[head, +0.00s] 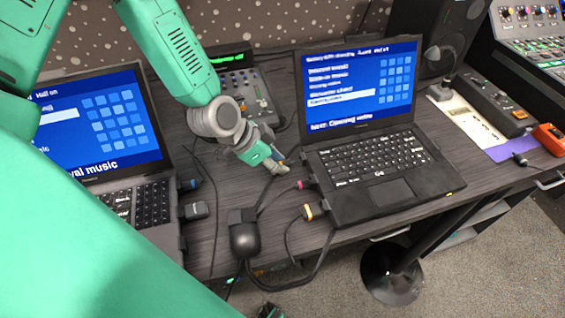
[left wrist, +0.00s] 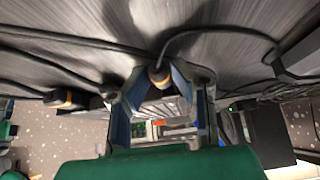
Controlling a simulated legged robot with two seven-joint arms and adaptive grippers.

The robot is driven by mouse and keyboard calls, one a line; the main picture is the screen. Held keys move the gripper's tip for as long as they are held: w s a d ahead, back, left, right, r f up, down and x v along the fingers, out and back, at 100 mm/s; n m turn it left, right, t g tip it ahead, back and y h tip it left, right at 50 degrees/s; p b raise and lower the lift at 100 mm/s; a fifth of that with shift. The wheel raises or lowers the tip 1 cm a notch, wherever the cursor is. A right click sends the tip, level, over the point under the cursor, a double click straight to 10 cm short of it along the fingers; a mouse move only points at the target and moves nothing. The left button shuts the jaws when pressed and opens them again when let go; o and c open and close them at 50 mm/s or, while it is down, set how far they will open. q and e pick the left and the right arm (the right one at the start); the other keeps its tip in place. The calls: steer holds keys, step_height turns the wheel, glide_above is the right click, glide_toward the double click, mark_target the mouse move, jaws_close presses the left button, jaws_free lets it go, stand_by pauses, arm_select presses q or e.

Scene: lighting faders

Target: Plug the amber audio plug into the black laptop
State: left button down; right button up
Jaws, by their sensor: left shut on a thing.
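The black laptop (head: 400,190) stands open at the right of the desk with a blue screen. My left gripper (head: 277,163) is just left of its keyboard, above the desk. In the left wrist view, my left gripper (left wrist: 160,100) is shut on the amber audio plug (left wrist: 158,76), a dark plug with an amber band and a cable. The held plug is apart from the laptop; its tip is hidden. Another orange-banded plug (head: 309,212) lies at the laptop's left edge; whether it is seated is unclear. My right gripper is not in view.
A pink-banded plug (head: 302,184) is at the laptop's left edge. A grey laptop (head: 150,205) stands at left with a dark adapter (head: 194,211) beside it. A black rounded device (head: 244,236) and loose cables lie between the laptops. A small mixer (head: 243,90) stands behind.

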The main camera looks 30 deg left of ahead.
arm_select(q)
steer(key=shift+w+a, duration=0.15)
steer(key=shift+w+d, duration=0.25)
steer(key=shift+d, duration=0.3)
steer(key=shift+w+a+f, duration=0.1)
steer(key=shift+a, duration=0.45)
steer(key=shift+w+a+f, duration=0.1)
steer(key=shift+a, duration=0.4)
steer(key=shift+d+r, duration=0.15)
steer(key=shift+d, duration=0.5)
steer(key=shift+s, duration=0.1)
steer(key=shift+s+a, duration=0.1)
steer(key=shift+a, duration=0.2)
steer(key=shift+d, duration=0.15)
